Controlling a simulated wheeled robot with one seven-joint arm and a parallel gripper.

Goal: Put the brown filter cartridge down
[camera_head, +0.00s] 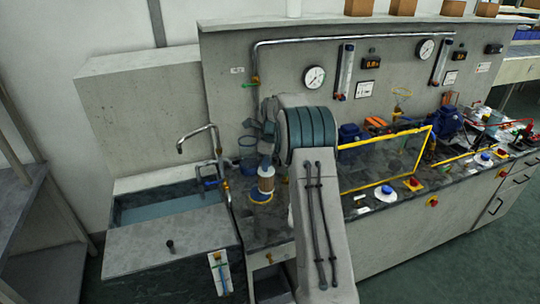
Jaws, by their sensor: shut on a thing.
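The brown filter cartridge (266,183) is a short upright cylinder with a pale upper part, just left of my arm over the dark worktop. My gripper (266,162) points down from above and is shut on its top. A yellow ring-shaped mark (257,197) shows on the worktop right at the cartridge's lower end. I cannot tell whether the cartridge's bottom touches the worktop. My arm hides the counter to the right of it.
A clear bluish container (248,147) stands behind the cartridge. A sink (165,207) with a tall faucet (198,131) is to the left. Right of my arm are a yellow-framed clear guard (385,160), blue pumps and buttons. Gauges and pipes line the back wall.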

